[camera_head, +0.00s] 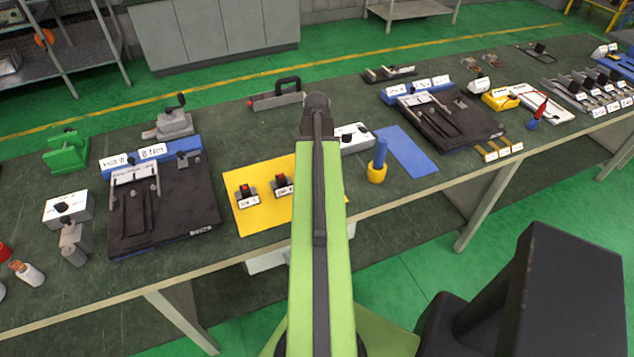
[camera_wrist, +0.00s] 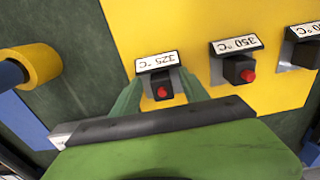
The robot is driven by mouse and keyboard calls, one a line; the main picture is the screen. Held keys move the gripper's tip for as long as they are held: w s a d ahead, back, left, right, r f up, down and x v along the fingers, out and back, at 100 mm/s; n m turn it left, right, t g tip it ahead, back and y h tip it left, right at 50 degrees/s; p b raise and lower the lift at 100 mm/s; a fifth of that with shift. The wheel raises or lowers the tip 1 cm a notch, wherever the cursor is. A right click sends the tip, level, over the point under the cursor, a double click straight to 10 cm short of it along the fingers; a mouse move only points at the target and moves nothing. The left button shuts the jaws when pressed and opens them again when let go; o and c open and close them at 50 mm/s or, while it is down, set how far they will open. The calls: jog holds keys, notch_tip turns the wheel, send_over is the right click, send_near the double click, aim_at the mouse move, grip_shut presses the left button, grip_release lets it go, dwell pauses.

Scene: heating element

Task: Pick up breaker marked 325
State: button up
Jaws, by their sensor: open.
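The breaker marked 325 (camera_wrist: 161,91) shows in the wrist view as a small dark block with a red button, below its white "325 °C" label. It sits on a yellow mat (camera_wrist: 190,25). My gripper (camera_wrist: 159,97) is open, with one green finger on each side of this breaker. I cannot tell whether the fingers touch it. The breaker marked 350 (camera_wrist: 239,70) is to its right, and a third breaker (camera_wrist: 305,53) is at the right edge. In the head view, my arm hides the 325 breaker and my gripper; two breakers show on the yellow mat (camera_head: 260,218).
A blue and yellow tool (camera_head: 377,165) stands right of the mat, by a blue mat (camera_head: 412,155). Black fixture boards stand at the left (camera_head: 190,200) and right (camera_head: 470,120). A white box (camera_head: 355,139) is behind my arm. The bench's front edge is close.

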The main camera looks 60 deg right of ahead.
jog(key=shift+f, duration=0.2)
jog(key=shift+c, duration=0.2)
grip_shut()
dwell(1.1)
